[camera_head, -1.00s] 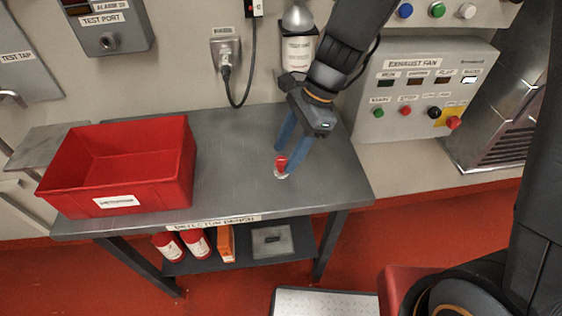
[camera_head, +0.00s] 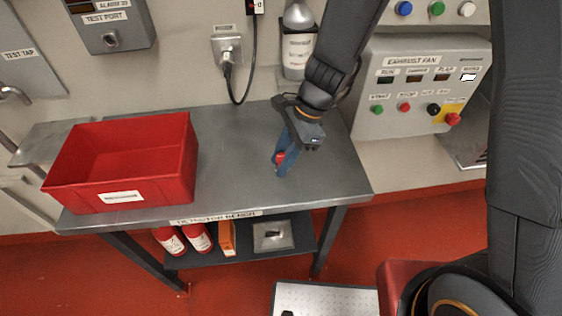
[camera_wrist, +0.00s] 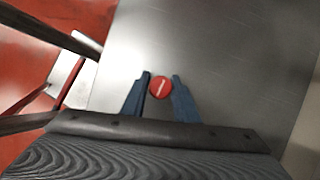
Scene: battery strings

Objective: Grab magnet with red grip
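The magnet's round red grip (camera_head: 280,158) shows low between my fingers over the front right part of the grey bench. In the wrist view the red top (camera_wrist: 160,88) has a pale mark and sits between the two blue fingertips. My gripper (camera_head: 279,167) points down at the bench, its fingers drawn together on the two sides of the grip. In the wrist view the fingertips (camera_wrist: 162,80) seem to touch the grip. The magnet's lower part is mostly hidden by the fingers, and I cannot tell whether it still touches the bench.
A red bin (camera_head: 180,178) stands on the left of the bench (camera_head: 235,185). The wall socket and cable (camera_head: 228,57), a bottle (camera_head: 298,50) and the exhaust fan panel (camera_head: 415,85) are behind. The shelf below holds red bottles (camera_head: 198,238) and an orange box (camera_head: 226,238).

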